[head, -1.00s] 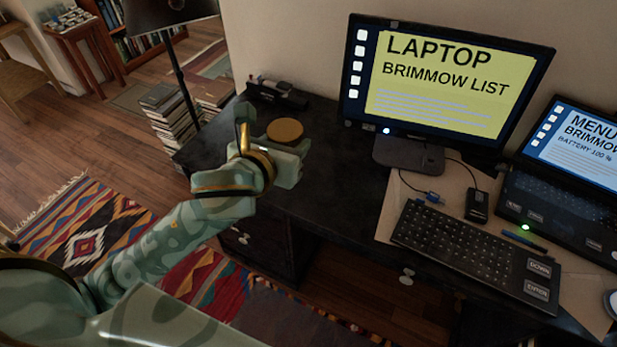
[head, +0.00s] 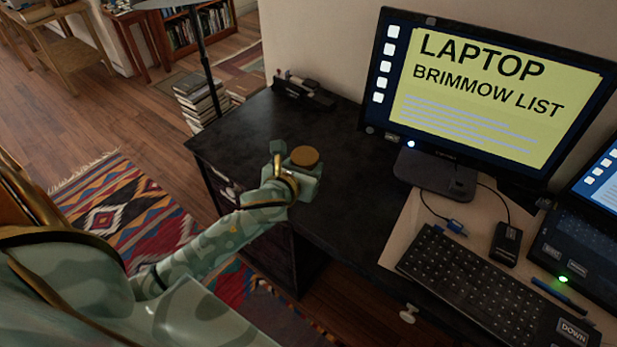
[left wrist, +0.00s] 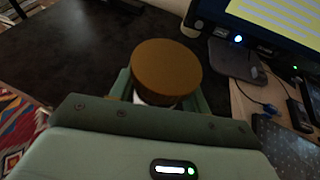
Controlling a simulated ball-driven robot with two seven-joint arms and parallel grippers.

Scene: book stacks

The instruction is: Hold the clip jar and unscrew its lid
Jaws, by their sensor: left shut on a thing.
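The clip jar's round brown-gold lid (head: 305,156) shows on top of the jar at my left gripper, over the left part of the black desk. My left gripper (head: 303,172) is shut on the jar, with the lid standing above the fingers. In the left wrist view the lid (left wrist: 166,70) is on the jar, and a small pale strip of the jar's body (left wrist: 154,99) shows below it between the fingers. The rest of the jar is hidden by the gripper. My right gripper is not in view.
The black desk (head: 240,150) is clear around the jar. A dark organizer (head: 304,92) stands at its back. To the right are a monitor (head: 480,90), a keyboard (head: 480,285), a small black box with a cable (head: 506,243) and a laptop (head: 580,245).

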